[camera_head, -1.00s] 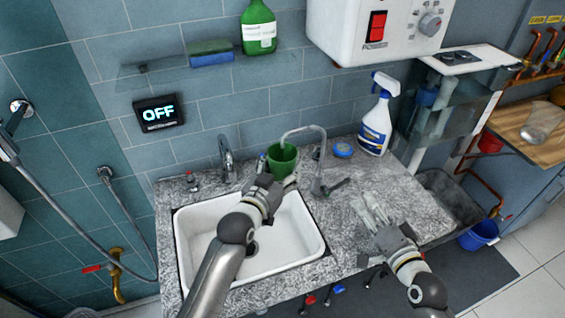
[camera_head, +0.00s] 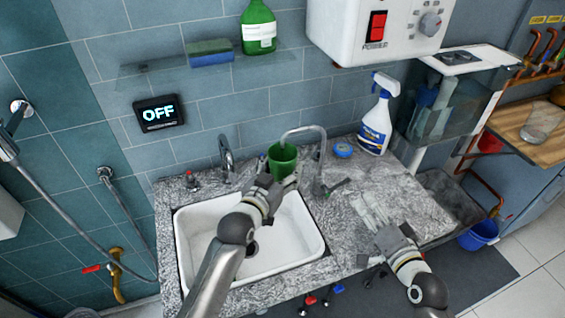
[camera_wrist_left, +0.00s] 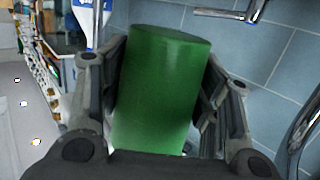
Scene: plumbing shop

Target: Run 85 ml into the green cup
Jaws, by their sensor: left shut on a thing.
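The green cup (camera_head: 282,163) is at the back of the counter, behind the sink. It looks upright, with its mouth just below the end of the curved spout (camera_head: 300,130). My left gripper (camera_head: 272,186) is shut on the cup. In the left wrist view the cup (camera_wrist_left: 160,90) sits between the two fingers (camera_wrist_left: 163,100), and the spout end (camera_wrist_left: 245,12) is above and to its right. No water stream can be made out. The wall display (camera_head: 158,113) reads OFF. My right gripper (camera_head: 378,222) is over the counter's right part; its fingers blend into the pale granite.
The white sink (camera_head: 195,262) is below my left arm. A lever (camera_head: 338,186) is at the spout's base, and a second tap (camera_head: 227,158) stands left of the cup. A spray bottle (camera_head: 376,125) and blue round item (camera_head: 343,150) are to the right. A white heater box (camera_head: 350,30) hangs above.

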